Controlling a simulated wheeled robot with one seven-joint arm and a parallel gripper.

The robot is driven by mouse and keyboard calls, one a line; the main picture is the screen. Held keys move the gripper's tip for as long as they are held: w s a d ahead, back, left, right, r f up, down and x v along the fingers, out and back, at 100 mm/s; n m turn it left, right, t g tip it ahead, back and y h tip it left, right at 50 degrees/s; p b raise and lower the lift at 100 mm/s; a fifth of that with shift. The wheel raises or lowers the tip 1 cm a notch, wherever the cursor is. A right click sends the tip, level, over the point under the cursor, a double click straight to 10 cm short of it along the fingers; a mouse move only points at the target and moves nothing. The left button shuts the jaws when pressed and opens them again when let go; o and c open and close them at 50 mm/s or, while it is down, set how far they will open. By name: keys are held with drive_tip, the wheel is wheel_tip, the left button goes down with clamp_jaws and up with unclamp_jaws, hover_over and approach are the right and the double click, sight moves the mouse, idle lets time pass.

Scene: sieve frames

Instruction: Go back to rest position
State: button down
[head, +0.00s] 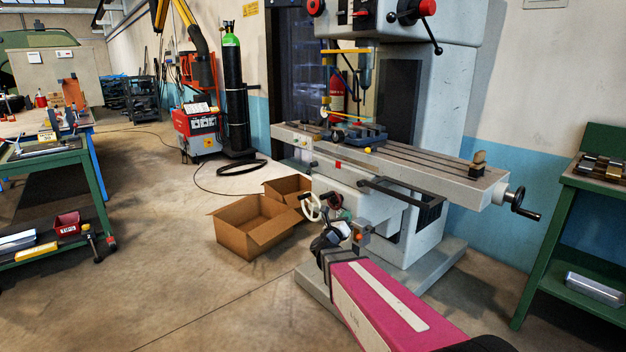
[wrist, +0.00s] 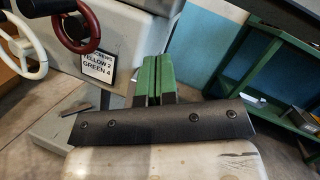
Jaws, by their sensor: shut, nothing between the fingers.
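My gripper (wrist: 154,62) shows in the wrist view as two green fingers pressed together, with nothing between them. It points toward the grey base of the milling machine. In the head view my magenta arm reaches in from the bottom right, its far end close to the front of the milling machine (head: 400,188). The fingers are hard to make out there. In the wrist view a dark red handwheel (wrist: 83,28) and a white handwheel (wrist: 27,50) are at the upper left. I cannot tell whether anything touches the gripper.
Two open cardboard boxes (head: 255,238) stand on the floor left of the machine. A green bench (head: 560,235) is at right, another green workbench (head: 95,178) at left. The machine's table crank (head: 522,205) juts out to the right. Floor at lower left is clear.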

drive_tip(key=s+a+f+n+g+y, duration=0.25)
drive_tip(key=f+n+y, duration=0.35)
drive_tip(key=n, duration=0.7)
drive_tip(key=s+a+f+n+g+y, duration=0.1)
drive_tip(key=a+f+n+g+y, duration=0.25)
drive_tip(key=n+y, duration=0.65)
drive_tip(key=s+d+f+n+g+h, duration=0.2)
drive_tip(key=s+d+f+n+g, duration=0.1)
drive_tip(key=s+n+g, duration=0.2)
drive_tip(key=s+d+f+n+g+h, duration=0.1)
drive_tip(key=s+d+f+n+g, duration=0.3)
drive_tip(key=s+n, duration=0.5)
drive_tip(key=s+g, duration=0.1)
drive_tip(key=s, duration=0.2)
drive_tip(key=shift+s+d+f+g+h, duration=0.2)
drive_tip(key=shift+s+d+g+h, duration=0.05)
drive_tip(key=shift+g+h, duration=0.15)
